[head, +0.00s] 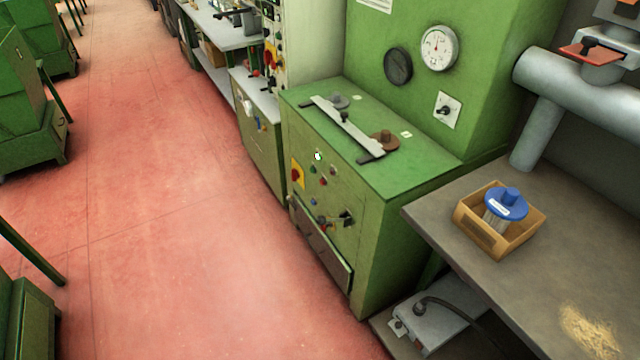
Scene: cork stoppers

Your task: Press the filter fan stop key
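A green machine cabinet (375,240) stands in the middle of the head view. Its front carries several small buttons, among them a white one (318,156), a green one (313,170), a red one (323,182) and a blue one (313,202). A red knob on a yellow plate (297,174) sits to their left. The labels are too small to read, so I cannot tell which is the filter fan stop key. Neither of my grippers is in view.
A workbench (440,215) at right holds a wooden box (480,235) with a blue-topped spool (507,203). A grey pipe (575,85) runs above it. Red floor (180,230) is open left of the cabinet. Green machines (30,130) stand at far left.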

